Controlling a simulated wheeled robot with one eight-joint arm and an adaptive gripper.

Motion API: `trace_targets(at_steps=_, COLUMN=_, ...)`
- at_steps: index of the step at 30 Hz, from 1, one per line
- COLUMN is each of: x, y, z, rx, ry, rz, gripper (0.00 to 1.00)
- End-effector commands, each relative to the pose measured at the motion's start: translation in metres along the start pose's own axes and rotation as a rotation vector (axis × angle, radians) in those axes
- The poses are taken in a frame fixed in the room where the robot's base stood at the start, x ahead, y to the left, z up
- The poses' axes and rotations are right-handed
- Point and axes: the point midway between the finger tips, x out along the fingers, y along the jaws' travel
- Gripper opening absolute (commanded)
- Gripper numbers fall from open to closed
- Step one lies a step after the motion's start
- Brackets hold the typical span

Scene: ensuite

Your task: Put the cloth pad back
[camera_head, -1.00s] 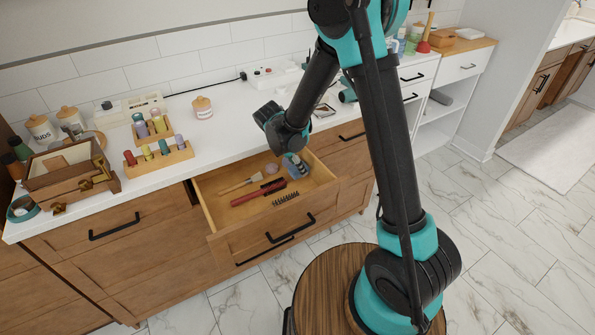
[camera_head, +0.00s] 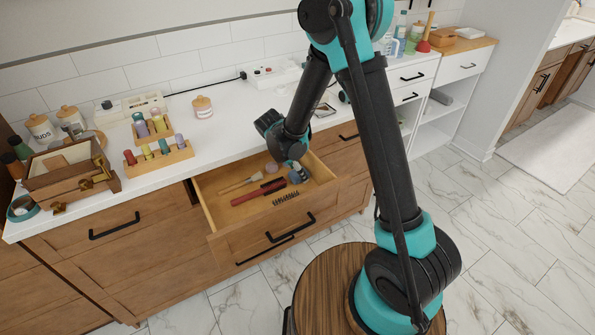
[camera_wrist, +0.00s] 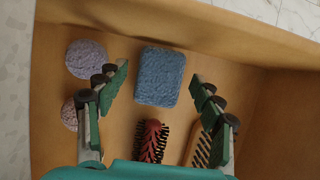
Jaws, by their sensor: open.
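A blue rectangular pad (camera_wrist: 160,76) with a rough, cloth-like surface lies in the open wooden drawer (camera_head: 228,231). My gripper (camera_wrist: 160,88) is open above it, with one finger on each side of the pad in the wrist view. The fingers do not appear to touch it. In the head view my gripper (camera_head: 297,174) is low at the drawer's right part and largely hides the pad. A round lilac pad (camera_wrist: 86,59) lies left of the blue pad in the wrist view, and a pinkish round pad (camera_wrist: 69,114) is partly hidden by the left finger.
The drawer also holds a red brush (camera_wrist: 151,140), a wooden comb or brush (camera_wrist: 197,148) and a thin brush (camera_head: 241,184). Drawer walls stand close around my gripper. The countertop carries a wooden box (camera_head: 70,178) and peg racks (camera_head: 159,156); its middle front is mostly clear.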

Motion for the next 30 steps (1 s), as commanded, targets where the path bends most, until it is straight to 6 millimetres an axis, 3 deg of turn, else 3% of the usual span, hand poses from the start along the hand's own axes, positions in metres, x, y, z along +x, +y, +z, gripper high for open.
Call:
trace_targets(at_steps=5, x=-0.007, y=0.0, z=0.001, rx=-0.001, ry=0.0, rz=0.0, gripper=0.67)
trace_targets(at_steps=10, x=-0.033, y=0.0, z=0.001, rx=-0.001, ry=0.0, rz=0.001, gripper=0.67)
trace_targets(at_steps=21, x=-0.064, y=0.0, z=-0.074, rx=-0.004, ry=0.0, rz=0.001, gripper=0.67)
trace_targets(at_steps=30, x=-0.077, y=0.0, z=-0.107, rx=-0.001, ry=0.0, rz=0.0, gripper=0.67)
